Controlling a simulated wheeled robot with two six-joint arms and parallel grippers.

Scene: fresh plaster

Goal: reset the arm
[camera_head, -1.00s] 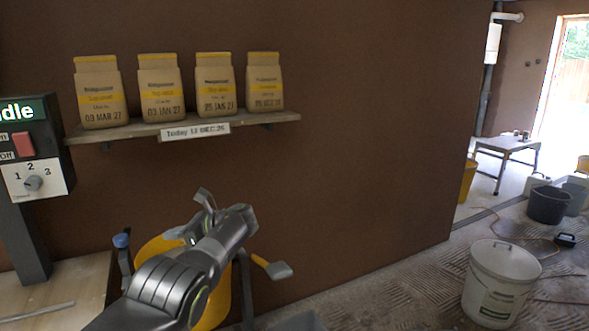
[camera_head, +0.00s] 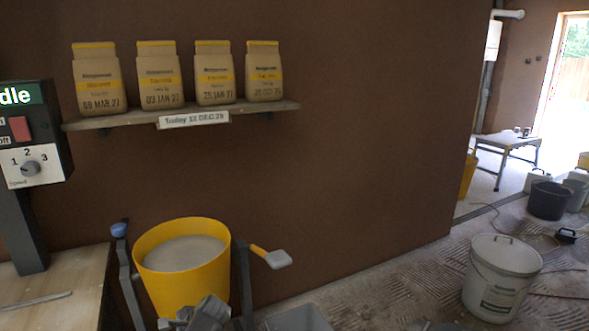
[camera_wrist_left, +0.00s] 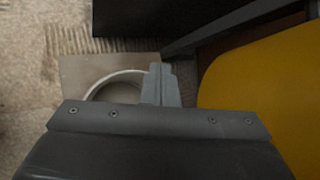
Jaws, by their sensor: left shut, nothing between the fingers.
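My left gripper (camera_head: 203,312) shows at the bottom edge of the head view, low in front of the yellow tub (camera_head: 163,285). In the left wrist view its fingertips (camera_wrist_left: 161,84) are together with nothing between them. The yellow tub, filled with a grey-white mix, stands upright between dark posts, and its yellow side (camera_wrist_left: 275,85) fills the right of the wrist view. A pale round rim (camera_wrist_left: 98,88) shows partly behind the fingers there. My right gripper is not in view.
A wall shelf (camera_head: 110,121) holds several paper bags above the tub. A control box (camera_head: 30,130) and a wooden bench (camera_head: 75,285) are at left. A lidded white bucket (camera_head: 498,285) stands on the floor at right. The wall between is bare.

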